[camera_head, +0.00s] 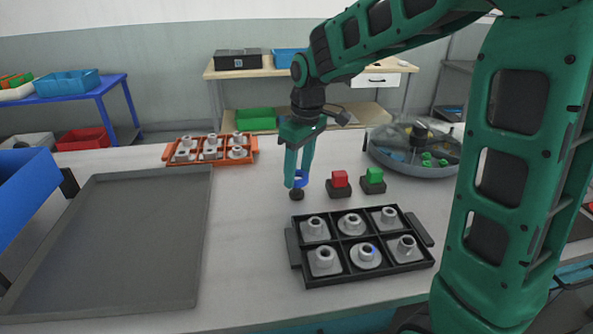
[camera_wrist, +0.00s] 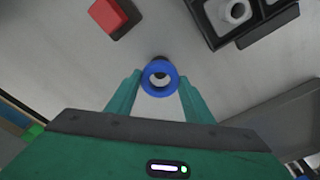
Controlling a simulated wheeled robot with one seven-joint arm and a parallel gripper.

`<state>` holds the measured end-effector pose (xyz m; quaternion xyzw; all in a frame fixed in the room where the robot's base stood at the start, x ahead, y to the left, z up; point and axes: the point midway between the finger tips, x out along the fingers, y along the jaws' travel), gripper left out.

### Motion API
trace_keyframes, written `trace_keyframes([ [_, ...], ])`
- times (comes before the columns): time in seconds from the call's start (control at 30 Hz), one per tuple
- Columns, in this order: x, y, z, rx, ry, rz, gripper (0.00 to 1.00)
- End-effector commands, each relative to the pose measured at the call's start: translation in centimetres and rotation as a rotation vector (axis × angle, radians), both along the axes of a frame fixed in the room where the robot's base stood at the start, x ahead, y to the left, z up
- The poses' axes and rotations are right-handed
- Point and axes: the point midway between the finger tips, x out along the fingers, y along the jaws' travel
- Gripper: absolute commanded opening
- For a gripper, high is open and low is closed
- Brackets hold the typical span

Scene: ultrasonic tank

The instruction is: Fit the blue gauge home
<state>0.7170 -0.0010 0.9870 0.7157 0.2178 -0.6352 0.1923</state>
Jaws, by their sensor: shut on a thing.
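The blue gauge (camera_head: 302,179) is a short blue ring held between the fingertips of my gripper (camera_head: 298,172). It hangs just over or at a small black round stand (camera_head: 297,194) on the table; I cannot tell whether they touch. A black compartment tray (camera_head: 310,282) holds several grey fittings with round bores. The front middle fitting (camera_head: 365,260) shows blue at its bore.
A red block (camera_head: 339,179) and a green block (camera_head: 374,176) on black bases stand right of my gripper. An orange tray (camera_head: 167,153) of grey fittings and a round tank (camera_head: 440,171) are behind. A flat grey tray (camera_head: 120,240) lies left. Clear table separates it from the black tray.

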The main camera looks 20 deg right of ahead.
Motion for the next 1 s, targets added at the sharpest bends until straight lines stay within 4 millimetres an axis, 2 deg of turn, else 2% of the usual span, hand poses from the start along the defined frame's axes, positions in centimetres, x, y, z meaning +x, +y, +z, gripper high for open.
trace_keyframes([
  [1.0, 0.0, -0.1, -1.0, 0.000, 0.000, -0.001, 0.17],
])
